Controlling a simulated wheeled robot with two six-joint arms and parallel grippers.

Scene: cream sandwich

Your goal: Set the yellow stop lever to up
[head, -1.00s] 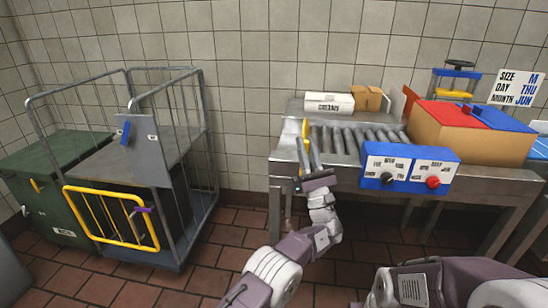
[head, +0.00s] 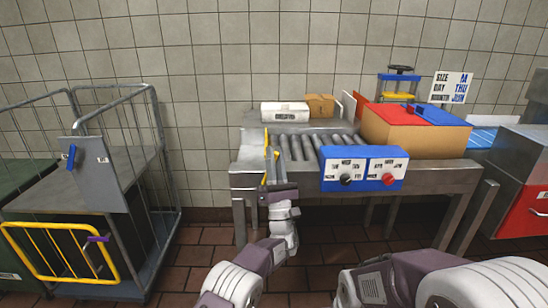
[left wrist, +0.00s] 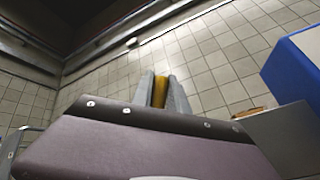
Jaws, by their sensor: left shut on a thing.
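The yellow stop lever (head: 265,140) stands at the left end of the roller conveyor (head: 312,148). Its visible part points upward in the head view. My left gripper (head: 271,165) is at the lever, in front of the conveyor's left corner. In the left wrist view the yellow lever (left wrist: 159,92) sits between the two grey fingers of my left gripper (left wrist: 160,88), which are shut on it. The fingers hide part of the lever. My right gripper is not in view; only part of my right arm shows at the lower right.
A blue control box (head: 362,168) with a black and a red knob is on the conveyor's front, right of my left gripper. A white package (head: 285,111) and a cardboard box (head: 320,105) lie behind the rollers. A wire cart (head: 160,150) stands left, with floor between.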

